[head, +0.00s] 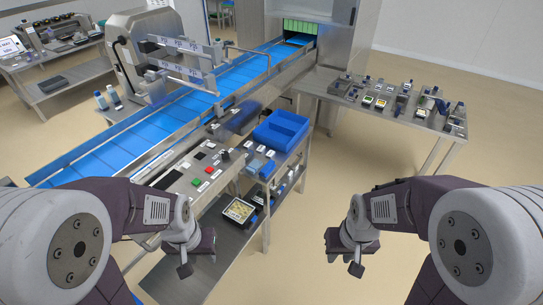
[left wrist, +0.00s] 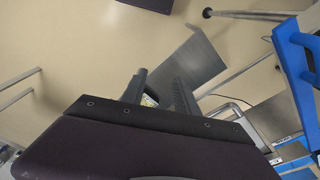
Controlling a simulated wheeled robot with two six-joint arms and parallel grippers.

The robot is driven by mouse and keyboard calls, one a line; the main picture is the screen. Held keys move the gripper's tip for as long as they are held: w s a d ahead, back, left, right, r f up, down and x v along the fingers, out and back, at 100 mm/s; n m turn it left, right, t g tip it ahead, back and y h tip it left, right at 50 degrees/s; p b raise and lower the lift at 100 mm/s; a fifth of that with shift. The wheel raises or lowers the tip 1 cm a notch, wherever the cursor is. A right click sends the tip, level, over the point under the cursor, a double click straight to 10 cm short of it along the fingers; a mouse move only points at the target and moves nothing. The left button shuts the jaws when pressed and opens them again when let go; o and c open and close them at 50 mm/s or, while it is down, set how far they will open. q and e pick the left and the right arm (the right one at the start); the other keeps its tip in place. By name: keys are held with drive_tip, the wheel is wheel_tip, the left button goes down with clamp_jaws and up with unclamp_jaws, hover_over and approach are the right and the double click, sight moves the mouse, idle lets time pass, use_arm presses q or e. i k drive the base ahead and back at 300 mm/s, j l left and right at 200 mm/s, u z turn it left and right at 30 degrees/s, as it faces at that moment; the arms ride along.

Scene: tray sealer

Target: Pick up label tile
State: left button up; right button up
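No label tile can be told apart for sure. Small white tiles or tags (head: 263,152) lie along the front of the bench by the blue bin, too small to read. My left gripper (head: 196,256) hangs in front of the bench, near the lower shelf; in the left wrist view its two fingers (left wrist: 162,92) stand apart with nothing held between them. My right gripper (head: 344,254) hangs over bare floor, its fingers apart and empty, away from both the bench and the right table.
A blue bin (head: 281,130) stands on the bench beside a control panel with buttons (head: 197,181). A filled food tray (head: 238,211) sits on the lower shelf. A blue conveyor (head: 120,140) runs behind. A steel table (head: 400,125) at right holds several small items. Floor between is clear.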

sight(270, 154)
drive_tip(key=i+l+u, duration=0.15)
drive_tip(key=i+l, duration=0.65)
drive_tip(key=i, duration=0.35)
drive_tip(key=i+l+u, duration=0.15)
drive_tip(key=i+l, duration=0.85)
drive_tip(key=i, duration=0.1)
